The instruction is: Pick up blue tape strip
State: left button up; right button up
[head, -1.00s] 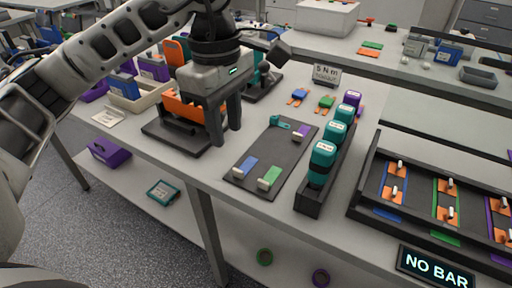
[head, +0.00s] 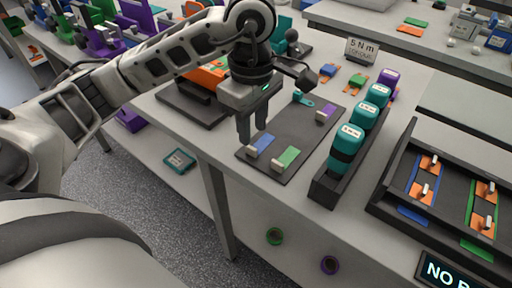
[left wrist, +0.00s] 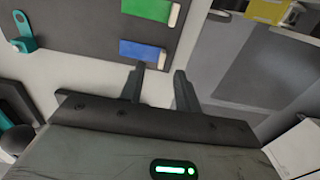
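The blue tape strip (head: 264,141), with a white end tab, lies flat on the dark mat (head: 300,122) near its left edge. It also shows in the left wrist view (left wrist: 140,50), just beyond my fingertips. A green strip (head: 287,156) lies beside it, and a purple strip (head: 326,112) lies farther back. My left gripper (head: 253,136) is open and empty, fingers down, by the mat's left edge near the blue strip. In the left wrist view the gripper (left wrist: 160,72) has its fingers apart with nothing between them. My right gripper is not in view.
A teal hook-like piece (head: 302,98) sits at the mat's back. A black tray with orange parts (head: 398,208) is at the right. The table's front edge is close to the mat.

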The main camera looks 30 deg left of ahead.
aim_at(251, 147)
pick_arm(q)
jog(key=shift+s+a+f, duration=0.1)
jog(key=shift+s+f, duration=0.05)
jog(key=shift+f, duration=2.2)
grip_shut()
jog(key=shift+r, duration=0.1)
